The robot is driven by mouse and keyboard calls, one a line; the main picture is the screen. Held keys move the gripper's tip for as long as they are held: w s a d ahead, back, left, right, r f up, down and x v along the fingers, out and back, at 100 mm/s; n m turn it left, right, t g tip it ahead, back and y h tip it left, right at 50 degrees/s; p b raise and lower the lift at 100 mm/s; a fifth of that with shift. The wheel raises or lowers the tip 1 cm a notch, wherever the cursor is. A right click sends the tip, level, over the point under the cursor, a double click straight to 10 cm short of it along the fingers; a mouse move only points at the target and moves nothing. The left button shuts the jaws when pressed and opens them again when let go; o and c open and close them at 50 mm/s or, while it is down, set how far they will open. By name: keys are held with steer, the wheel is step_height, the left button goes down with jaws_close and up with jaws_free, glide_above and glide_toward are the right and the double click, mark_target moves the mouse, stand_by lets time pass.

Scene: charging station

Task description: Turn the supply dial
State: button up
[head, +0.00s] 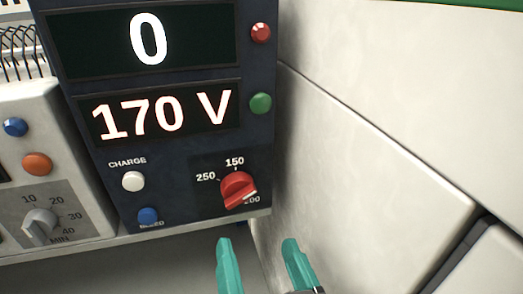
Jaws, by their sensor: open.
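The supply dial (237,190) is a red knob with a pale pointer edge, low on the right of a dark blue panel (185,218). Its pointer is turned down and right, at the 200 mark; labels 150 and 250 also show around it. The panel's lower display (163,111) reads 170 V and the upper display (145,42) reads 0. My gripper (257,250) has two teal fingers, spread apart and empty. It is below and a little right of the dial in the picture, not touching it.
A white button (133,181) and a blue button (148,215) sit left of the dial; a green light (260,103) and a red light (260,33) sit above. A timer unit (45,160) stands left. A pale wall (370,150) is close on the right.

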mark_target(241, 200)
stand_by(0.4)
steer(key=w+a+n, duration=0.1)
steer(key=w+n, duration=0.2)
steer(key=w+a+n, duration=0.1)
steer(key=w+n, duration=0.2)
steer(key=w, duration=0.1)
steer(key=w+a+n+p, duration=0.1)
steer(key=w+n, duration=0.2)
steer(key=n, duration=0.1)
steer(key=shift+w+a+f, duration=0.15)
steer(key=shift+w+a, duration=0.1)
steer(key=shift+w, duration=0.15)
steer(key=shift+c, duration=0.4)
steer(key=c, duration=1)
